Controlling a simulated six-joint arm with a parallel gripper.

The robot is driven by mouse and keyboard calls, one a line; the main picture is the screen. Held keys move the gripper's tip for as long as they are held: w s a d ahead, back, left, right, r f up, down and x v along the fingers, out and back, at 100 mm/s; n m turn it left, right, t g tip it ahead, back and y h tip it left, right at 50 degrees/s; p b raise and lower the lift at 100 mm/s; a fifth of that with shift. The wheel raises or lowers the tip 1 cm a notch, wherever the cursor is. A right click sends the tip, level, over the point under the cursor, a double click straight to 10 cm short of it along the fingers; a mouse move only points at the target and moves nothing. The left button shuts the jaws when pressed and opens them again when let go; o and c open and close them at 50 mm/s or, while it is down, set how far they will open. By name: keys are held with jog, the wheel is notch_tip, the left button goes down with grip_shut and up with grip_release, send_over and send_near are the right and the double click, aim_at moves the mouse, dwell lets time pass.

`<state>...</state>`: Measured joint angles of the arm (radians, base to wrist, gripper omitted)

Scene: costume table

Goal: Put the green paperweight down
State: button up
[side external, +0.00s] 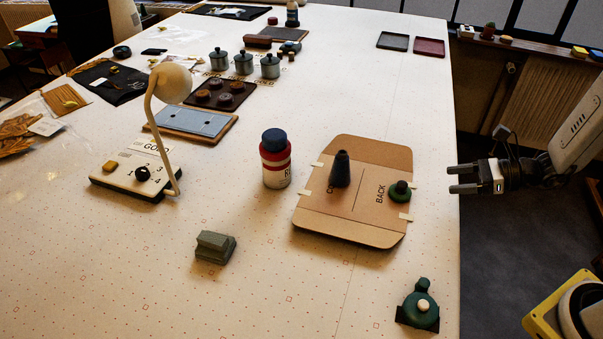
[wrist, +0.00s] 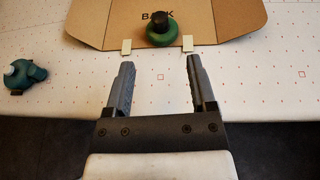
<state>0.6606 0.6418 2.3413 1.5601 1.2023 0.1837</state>
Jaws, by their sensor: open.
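A round green paperweight with a black knob (side external: 400,194) stands upright on the BACK side of a brown cardboard sheet (side external: 325,222). In the wrist view the paperweight (wrist: 162,36) is near the top centre, beyond my fingertips, at the sheet's near edge. My gripper (side external: 451,179) is open and empty, off the table's right edge in the side view and apart from the paperweight. In the wrist view my two fingers (wrist: 160,65) are spread with only table between them.
A dark cone (side external: 340,169) stands on the sheet's other half. A green thing with a cream knob (side external: 420,307) is at the front right. A red and blue bottle (side external: 275,160), a grey-green block (side external: 214,247) and a lamp (side external: 165,100) stand left. The front middle is clear.

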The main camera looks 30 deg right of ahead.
dwell(0.4)
